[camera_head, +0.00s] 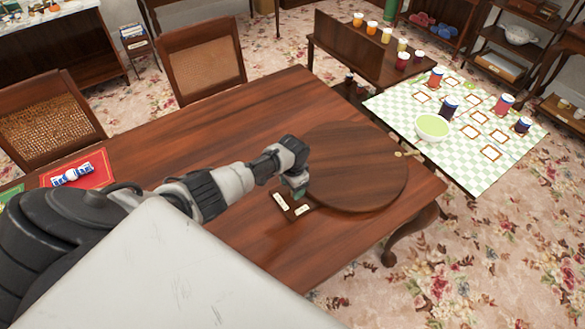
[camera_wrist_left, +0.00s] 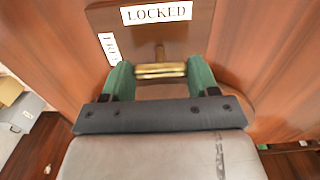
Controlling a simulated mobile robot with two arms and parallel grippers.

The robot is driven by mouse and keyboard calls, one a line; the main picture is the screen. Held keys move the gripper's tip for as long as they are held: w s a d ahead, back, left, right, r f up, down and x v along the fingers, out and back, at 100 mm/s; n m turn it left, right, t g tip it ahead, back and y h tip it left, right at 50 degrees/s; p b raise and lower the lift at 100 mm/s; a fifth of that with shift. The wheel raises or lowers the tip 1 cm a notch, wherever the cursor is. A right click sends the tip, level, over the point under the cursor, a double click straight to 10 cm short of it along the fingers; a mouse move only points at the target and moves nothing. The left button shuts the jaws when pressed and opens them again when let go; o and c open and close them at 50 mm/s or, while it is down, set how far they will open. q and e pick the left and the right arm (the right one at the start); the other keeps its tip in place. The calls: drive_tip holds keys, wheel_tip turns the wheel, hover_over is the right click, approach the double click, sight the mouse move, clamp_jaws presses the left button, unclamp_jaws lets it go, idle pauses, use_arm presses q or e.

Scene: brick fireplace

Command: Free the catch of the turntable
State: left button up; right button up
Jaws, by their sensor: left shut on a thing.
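The round wooden turntable (camera_head: 360,165) lies on the dining table near its right end. Beside its near left edge is the small catch plate (camera_head: 300,215) with two white labels. In the left wrist view the plate (camera_wrist_left: 105,20) shows "LOCKED" at the top and a second label, seen edge-on and probably "FREE", at the left. My left gripper (camera_head: 296,192) is over the plate. Its green fingers (camera_wrist_left: 160,74) are shut on the brass catch handle (camera_wrist_left: 160,71), whose stem points toward "LOCKED". In the head view the gripper hides the handle. My right gripper is not in view.
A brass-coloured knob (camera_head: 405,154) sits at the turntable's right edge. The dining table (camera_head: 240,120) is clear behind my left arm. A red mat (camera_head: 95,170) with blue-and-white items lies at left. A checked cloth (camera_head: 400,105) with a green bowl (camera_head: 432,127) and jars lies beyond the table.

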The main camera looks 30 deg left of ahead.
use_arm(q)
drive_tip(key=shift+r, duration=0.1)
drive_tip(key=o, duration=0.9)
wheel_tip(320, 180, up, 11)
drive_tip(key=shift+f, duration=0.1)
idle(0.4)
